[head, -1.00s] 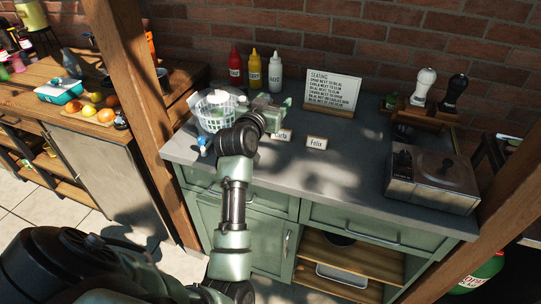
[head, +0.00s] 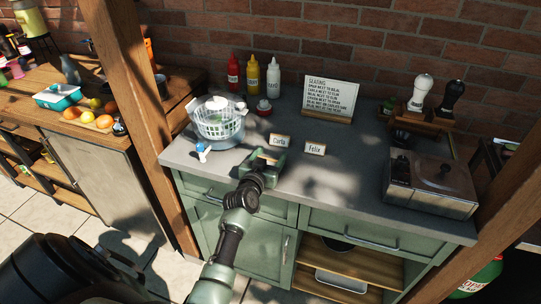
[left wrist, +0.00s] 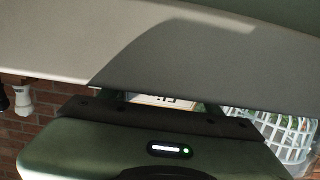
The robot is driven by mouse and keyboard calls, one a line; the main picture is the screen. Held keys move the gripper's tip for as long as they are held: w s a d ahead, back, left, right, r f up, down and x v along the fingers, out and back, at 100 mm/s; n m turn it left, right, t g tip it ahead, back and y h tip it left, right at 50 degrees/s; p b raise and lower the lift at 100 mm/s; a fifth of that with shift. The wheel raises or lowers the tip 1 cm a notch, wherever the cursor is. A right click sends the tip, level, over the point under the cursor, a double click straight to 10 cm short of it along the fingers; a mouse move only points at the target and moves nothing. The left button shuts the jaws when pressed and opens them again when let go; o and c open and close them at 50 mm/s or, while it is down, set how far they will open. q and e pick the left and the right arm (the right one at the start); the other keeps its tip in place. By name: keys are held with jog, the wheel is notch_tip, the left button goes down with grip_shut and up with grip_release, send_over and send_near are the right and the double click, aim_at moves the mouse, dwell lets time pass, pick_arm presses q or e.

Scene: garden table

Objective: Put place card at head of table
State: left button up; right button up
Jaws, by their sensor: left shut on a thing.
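My left gripper (head: 265,156) is low over the grey counter (head: 345,182), near its front edge and left of centre. It is shut on a small place card (left wrist: 150,99); in the left wrist view only a strip of pale face with dark letters and a wooden edge shows between the fingers. I cannot read its name. The Carla card (head: 279,141) stands just behind and right of the gripper. The Felix card (head: 315,148) stands farther right. A seating sign (head: 331,98) stands upright at the back; its lines are too small to read surely. My right gripper is out of view.
A white basket bowl (head: 219,122) stands left of the gripper; its mesh shows in the left wrist view (left wrist: 285,135). A metal cooker (head: 430,182) fills the right end. The counter's front middle is clear.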

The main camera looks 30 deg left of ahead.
pick_arm(q)
jog(key=shift+f, duration=0.2)
jog(key=o, duration=1.4)
jog(key=shift+c, duration=0.2)
